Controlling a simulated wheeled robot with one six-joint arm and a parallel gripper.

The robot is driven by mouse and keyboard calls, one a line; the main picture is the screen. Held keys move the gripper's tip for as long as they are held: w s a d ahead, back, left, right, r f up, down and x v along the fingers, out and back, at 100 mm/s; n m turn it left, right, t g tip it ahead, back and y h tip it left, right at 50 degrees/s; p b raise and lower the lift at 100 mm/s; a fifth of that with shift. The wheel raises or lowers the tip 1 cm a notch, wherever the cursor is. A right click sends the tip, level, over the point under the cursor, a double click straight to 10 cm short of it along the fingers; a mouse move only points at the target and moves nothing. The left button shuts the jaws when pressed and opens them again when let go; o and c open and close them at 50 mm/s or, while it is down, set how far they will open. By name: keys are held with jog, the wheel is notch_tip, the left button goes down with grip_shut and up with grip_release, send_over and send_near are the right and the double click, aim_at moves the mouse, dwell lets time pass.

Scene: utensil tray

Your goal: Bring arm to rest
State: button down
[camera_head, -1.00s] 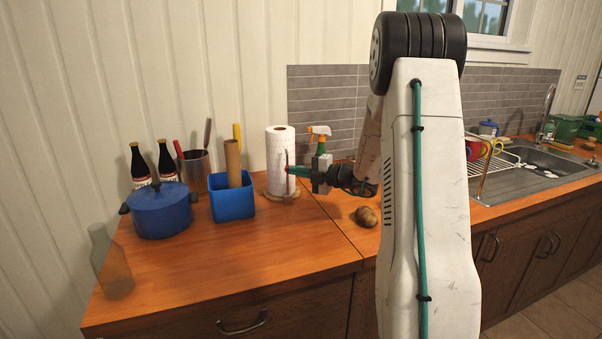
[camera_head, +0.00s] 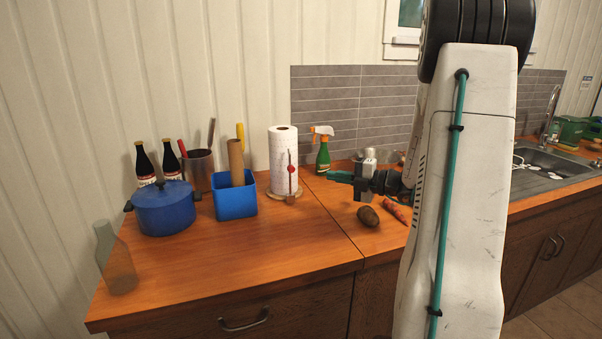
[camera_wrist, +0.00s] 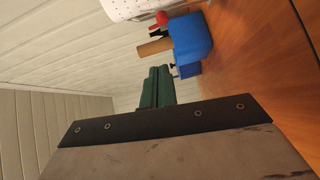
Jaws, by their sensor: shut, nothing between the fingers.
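My gripper (camera_head: 340,177) is above the counter at the middle of the head view, to the right of the paper towel roll and pointing left. Its green fingers are together with nothing between them. In the wrist view the closed fingers (camera_wrist: 158,88) point toward the blue bin and the white wall. My white arm fills the right of the head view and hides part of the counter behind it.
The wooden counter (camera_head: 250,260) has clear room at its front. A paper towel roll (camera_head: 283,155), blue bin (camera_head: 236,203), blue pot (camera_head: 165,212), glass bottle (camera_head: 117,265) and spray bottle (camera_head: 323,157) stand there. A potato (camera_head: 368,216) and carrot (camera_head: 397,210) lie below my gripper.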

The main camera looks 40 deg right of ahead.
jog(key=shift+s, duration=0.1)
jog(key=s+a+f+n+g+y, duration=0.1)
jog(key=s+a+n+g, duration=0.5)
jog(key=a+n, duration=0.6)
jog(key=s+a+f+n+g+y, duration=0.15)
jog(key=s+a+n+g, duration=0.5)
jog(key=n, duration=0.95)
jog(key=s+a+r+n+g+h, duration=0.1)
jog(key=s+a+r+n+h, duration=0.2)
jog(key=n, duration=0.8)
jog(key=s+a+r+n+g+h, duration=0.1)
jog(key=s+a+r+n+h, duration=0.2)
jog(key=s+a+n+h, duration=0.4)
jog(key=s+a+n, duration=0.2)
jog(key=n, duration=0.1)
jog(key=shift+s+a+n, duration=0.25)
jog(key=shift+a+n, duration=0.1)
jog(key=shift+n, duration=0.05)
jog(key=shift+r, duration=0.1)
